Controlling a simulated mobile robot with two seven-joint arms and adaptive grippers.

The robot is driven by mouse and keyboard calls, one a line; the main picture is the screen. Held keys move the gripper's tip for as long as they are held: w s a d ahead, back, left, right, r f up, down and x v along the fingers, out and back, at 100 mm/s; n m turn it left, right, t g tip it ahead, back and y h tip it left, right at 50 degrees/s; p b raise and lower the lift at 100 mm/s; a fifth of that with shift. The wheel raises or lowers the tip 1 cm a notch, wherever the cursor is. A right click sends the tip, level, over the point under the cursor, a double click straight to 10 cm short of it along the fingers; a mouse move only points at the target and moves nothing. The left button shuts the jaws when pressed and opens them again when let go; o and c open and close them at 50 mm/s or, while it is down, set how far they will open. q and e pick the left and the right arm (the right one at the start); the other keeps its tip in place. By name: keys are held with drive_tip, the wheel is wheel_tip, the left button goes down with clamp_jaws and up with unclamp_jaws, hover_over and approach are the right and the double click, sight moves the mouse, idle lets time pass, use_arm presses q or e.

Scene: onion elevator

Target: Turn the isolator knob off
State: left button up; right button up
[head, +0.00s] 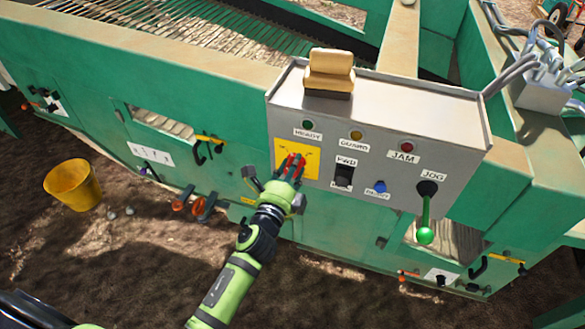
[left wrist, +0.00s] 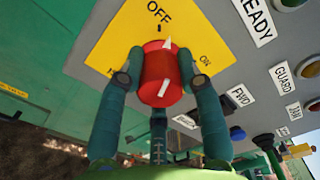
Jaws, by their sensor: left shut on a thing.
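The red isolator knob (head: 293,162) sits on a yellow plate (head: 311,158) at the left of the grey control box. My left gripper (head: 287,172) is shut on it. In the left wrist view, two dark teal fingers of the left gripper (left wrist: 160,78) press on either side of the red knob (left wrist: 160,72). A white mark on its top edge points up toward OFF, leaning slightly to the ON side. OFF is printed above the knob and ON to its right. The exact knob angle is hard to tell. My right gripper is not in view.
The grey box (head: 440,110) also carries a black switch (head: 343,176), a blue button (head: 380,187), a green-handled jog lever (head: 426,215) and several lamps. A beige block-shaped thing (head: 330,72) stands on top. A yellow bucket (head: 74,185) is on the soil at left.

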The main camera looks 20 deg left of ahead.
use_arm(q)
drive_tip(key=shift+n, duration=1.7)
drive_tip(key=o, duration=1.1)
drive_tip(key=shift+o, duration=0.2)
drive_tip(key=shift+s, duration=0.5)
drive_tip(key=s, duration=1.1)
drive_tip(key=shift+a, duration=0.2)
